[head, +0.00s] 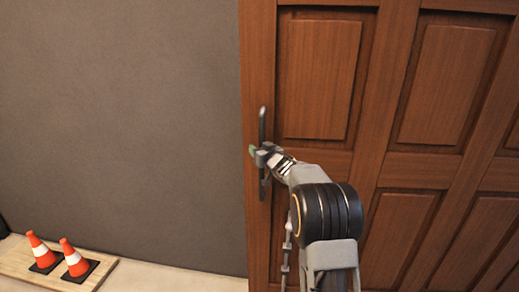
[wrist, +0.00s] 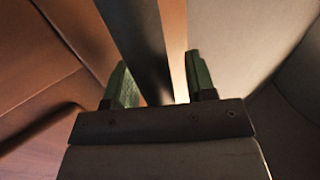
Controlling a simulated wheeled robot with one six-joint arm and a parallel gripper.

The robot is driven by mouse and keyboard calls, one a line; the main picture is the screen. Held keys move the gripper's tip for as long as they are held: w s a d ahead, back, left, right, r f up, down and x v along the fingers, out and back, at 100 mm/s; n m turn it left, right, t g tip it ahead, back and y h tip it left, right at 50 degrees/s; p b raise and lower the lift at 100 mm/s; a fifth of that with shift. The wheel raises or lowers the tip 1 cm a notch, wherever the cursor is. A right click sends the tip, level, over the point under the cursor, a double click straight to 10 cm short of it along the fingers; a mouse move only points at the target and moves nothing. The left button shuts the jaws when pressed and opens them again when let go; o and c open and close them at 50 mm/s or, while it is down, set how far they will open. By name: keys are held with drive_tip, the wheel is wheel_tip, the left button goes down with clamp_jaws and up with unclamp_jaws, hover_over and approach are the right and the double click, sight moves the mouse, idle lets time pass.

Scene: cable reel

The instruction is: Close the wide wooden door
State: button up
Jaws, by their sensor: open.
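The wide wooden door (head: 394,75), reddish brown with raised panels, fills the right half of the head view. How far it stands open cannot be told. Its dark vertical bar handle (head: 262,125) is near the door's left edge. My gripper (head: 257,151) is at the handle's middle. In the wrist view, the two green-padded fingers of my gripper (wrist: 161,82) are apart, with the dark handle bar (wrist: 146,45) between them. A gap shows beside the right finger, and contact with the left finger is unclear. The door's wood (wrist: 35,75) shows at left there.
A plain grey wall (head: 120,120) lies left of the door. Two orange-and-white cones (head: 40,250) (head: 73,258) on black bases stand on a light wooden board (head: 15,263) on the floor at lower left. Pale floor shows between the board and the door.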

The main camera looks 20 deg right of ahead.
clamp_jaws()
idle(0.5)
